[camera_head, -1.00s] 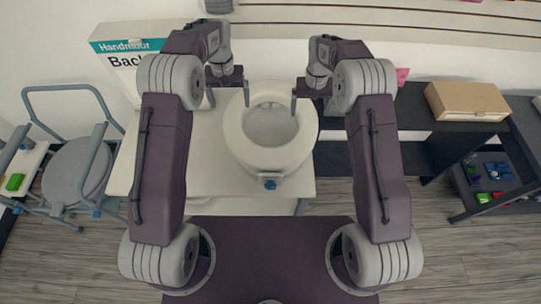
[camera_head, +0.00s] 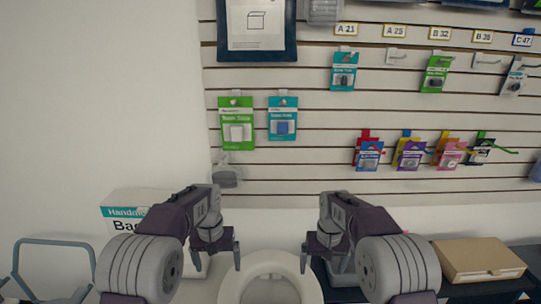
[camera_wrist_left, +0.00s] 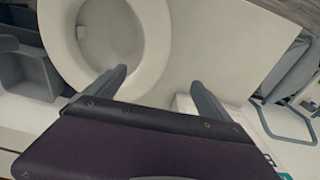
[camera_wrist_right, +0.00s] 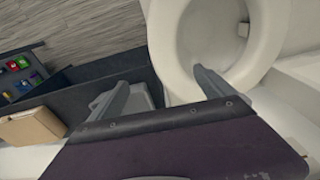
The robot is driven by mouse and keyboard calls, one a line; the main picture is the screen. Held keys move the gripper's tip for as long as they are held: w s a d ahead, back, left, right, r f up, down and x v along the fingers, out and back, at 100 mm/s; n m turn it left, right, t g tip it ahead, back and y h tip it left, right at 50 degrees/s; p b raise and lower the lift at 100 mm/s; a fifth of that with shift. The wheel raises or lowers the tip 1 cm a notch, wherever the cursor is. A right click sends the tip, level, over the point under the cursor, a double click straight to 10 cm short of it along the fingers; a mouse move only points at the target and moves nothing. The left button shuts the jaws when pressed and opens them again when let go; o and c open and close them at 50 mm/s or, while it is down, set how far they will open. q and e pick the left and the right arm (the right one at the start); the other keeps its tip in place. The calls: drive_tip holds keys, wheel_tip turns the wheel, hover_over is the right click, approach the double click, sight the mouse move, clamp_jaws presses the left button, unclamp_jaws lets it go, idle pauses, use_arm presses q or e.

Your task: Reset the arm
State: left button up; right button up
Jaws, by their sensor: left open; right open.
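My left gripper (camera_head: 222,256) is open and empty in the head view, in front of the wall and to the left of a white ring-shaped bowl (camera_head: 270,262). My right gripper (camera_head: 318,258) is open and empty to the right of that bowl. Both arms are raised with the fingers hanging down. In the left wrist view the two fingers (camera_wrist_left: 158,88) are spread apart, with nothing between them. In the right wrist view the fingers (camera_wrist_right: 160,88) are also apart and empty. The lower arm links are cut off at the bottom of the head view.
A slatted wall (camera_head: 330,170) holds several hanging packs, such as a green one (camera_head: 236,130). A white box (camera_head: 125,208) stands at left, near a grey chair frame (camera_head: 55,244). A cardboard box (camera_head: 478,258) sits on a dark counter at right.

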drive_tip(key=s+d+r, duration=0.2)
drive_tip(key=s, duration=1)
use_arm(q)
drive_tip(key=s+a+f, duration=0.1)
drive_tip(key=s+f, duration=0.2)
drive_tip(key=s, duration=0.9)
drive_tip(key=s+a+f, duration=0.1)
drive_tip(key=s+f, duration=0.3)
drive_tip(key=s, duration=0.7)
drive_tip(key=shift+s+a, duration=0.3)
drive_tip(key=shift+s, duration=0.1)
use_arm(e)
drive_tip(key=s+f, duration=0.7)
drive_tip(key=s, duration=0.5)
drive_tip(key=shift+s+d, duration=0.25)
use_arm(q)
drive_tip(key=shift+s, duration=0.1)
use_arm(e)
drive_tip(key=shift+s, duration=0.1)
